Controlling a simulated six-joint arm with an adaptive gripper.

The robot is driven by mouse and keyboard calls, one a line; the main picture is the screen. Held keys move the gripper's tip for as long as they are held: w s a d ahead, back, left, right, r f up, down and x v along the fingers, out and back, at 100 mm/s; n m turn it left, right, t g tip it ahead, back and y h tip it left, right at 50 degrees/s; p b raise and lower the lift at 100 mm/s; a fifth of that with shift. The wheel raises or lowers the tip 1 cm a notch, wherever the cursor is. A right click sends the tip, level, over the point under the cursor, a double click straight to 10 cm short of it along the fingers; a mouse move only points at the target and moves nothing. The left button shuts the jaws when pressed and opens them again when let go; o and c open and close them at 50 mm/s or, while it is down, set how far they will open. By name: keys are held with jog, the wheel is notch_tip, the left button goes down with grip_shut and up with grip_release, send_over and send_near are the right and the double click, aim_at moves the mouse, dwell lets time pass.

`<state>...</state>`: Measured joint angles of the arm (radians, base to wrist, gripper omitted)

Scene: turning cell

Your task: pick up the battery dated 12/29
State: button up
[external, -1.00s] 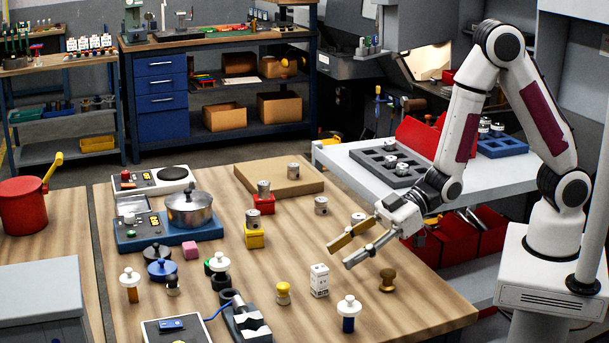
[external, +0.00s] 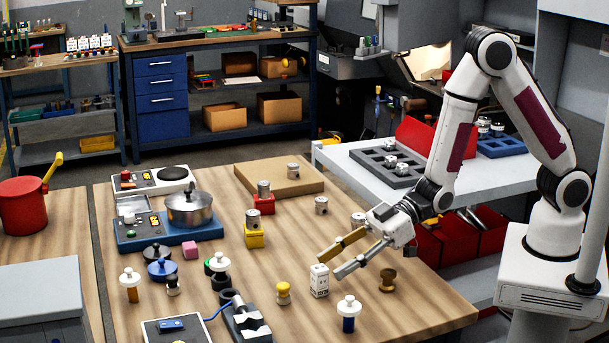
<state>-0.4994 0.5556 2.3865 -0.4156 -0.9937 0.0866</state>
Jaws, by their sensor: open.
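A white upright block with dark print (external: 319,282) stands on the wooden table in the external view. It may be the battery, but its date is too small to read. My gripper (external: 332,266) is open and empty. Its two fingers point down and left, with the tips close to the top right of the white block. I cannot tell whether they touch it.
Near the block stand a yellow knob piece (external: 283,293), a white-topped blue piece (external: 348,314) and a brown knob (external: 387,280). A silver canister (external: 321,205) stands further back. A dark vise (external: 246,322) lies at the front left.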

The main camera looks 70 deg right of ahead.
aim_at(327, 267)
jog(key=shift+a, duration=0.1)
jog(key=shift+w+a+f, duration=0.15)
jog(key=shift+w+a, duration=0.3)
jog(key=shift+a, duration=0.3)
jog(key=shift+w+a+f, duration=0.1)
jog(key=shift+w+a, duration=0.35)
jog(key=shift+a, duration=0.3)
jog(key=shift+x, duration=0.85)
grip_shut()
